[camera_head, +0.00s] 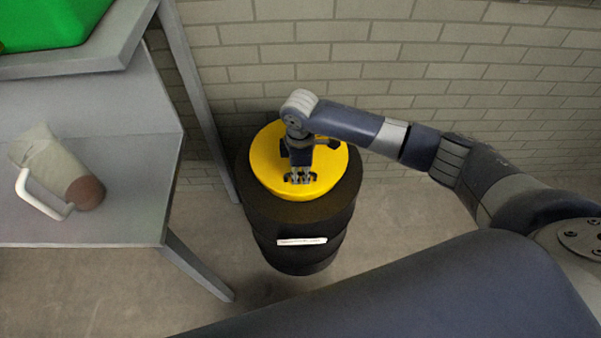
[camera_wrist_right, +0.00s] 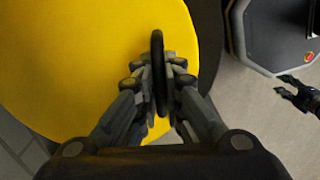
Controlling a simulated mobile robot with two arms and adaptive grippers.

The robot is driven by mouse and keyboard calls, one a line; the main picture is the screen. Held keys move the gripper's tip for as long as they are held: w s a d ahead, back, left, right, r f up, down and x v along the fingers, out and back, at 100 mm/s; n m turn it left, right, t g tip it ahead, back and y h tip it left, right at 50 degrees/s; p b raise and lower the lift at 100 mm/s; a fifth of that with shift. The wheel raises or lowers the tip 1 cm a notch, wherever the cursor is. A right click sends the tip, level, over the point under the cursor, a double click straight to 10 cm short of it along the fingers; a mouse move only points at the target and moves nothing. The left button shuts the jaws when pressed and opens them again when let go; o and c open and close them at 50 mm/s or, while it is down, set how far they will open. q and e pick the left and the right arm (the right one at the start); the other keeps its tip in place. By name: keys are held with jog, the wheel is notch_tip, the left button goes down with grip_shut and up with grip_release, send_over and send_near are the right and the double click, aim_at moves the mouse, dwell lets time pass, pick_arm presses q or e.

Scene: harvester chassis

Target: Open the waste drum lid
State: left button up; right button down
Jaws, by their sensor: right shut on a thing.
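The black waste drum (camera_head: 300,232) stands on the floor against the brick wall, with a white label on its front. Its round yellow lid (camera_head: 268,160) lies over the drum's top; I cannot tell whether a gap separates them. The lid also fills much of the right wrist view (camera_wrist_right: 75,60). My right gripper (camera_head: 299,178) reaches down over the lid. In the wrist view its fingers (camera_wrist_right: 159,85) are shut on the lid's thin black handle (camera_wrist_right: 157,50). My left gripper (camera_wrist_right: 284,86) shows small at the right of that view, its fingertips apart and empty.
A grey metal table (camera_head: 120,215) stands left of the drum, its leg close to it. A beige and brown jug (camera_head: 62,170) with a white handle lies on it. A green bin (camera_head: 45,22) sits on the upper shelf. Floor right of the drum is clear.

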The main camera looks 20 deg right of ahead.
jog(key=shift+g, duration=0.4)
jog(key=shift+w+d+r+p, duration=0.1)
jog(key=shift+w+r+p, duration=0.1)
jog(key=shift+r+p, duration=0.45)
jog(key=shift+w+r+p, duration=0.2)
jog(key=shift+r+p, duration=0.2)
jog(key=shift+r, duration=0.5)
jog(key=shift+w+d+r+p, duration=0.1)
jog(key=shift+w+r+p, duration=0.1)
jog(key=shift+r+p, duration=0.45)
jog(key=shift+r, duration=0.2)
jog(key=shift+g+y, duration=0.3)
jog(key=shift+g, duration=0.3)
jog(key=r, duration=0.1)
jog(key=w+r+p, duration=0.1)
jog(key=w+r, duration=0.1)
jog(key=r, duration=0.1)
jog(key=shift+w+d+r, duration=0.1)
jog(key=shift+d, duration=0.15)
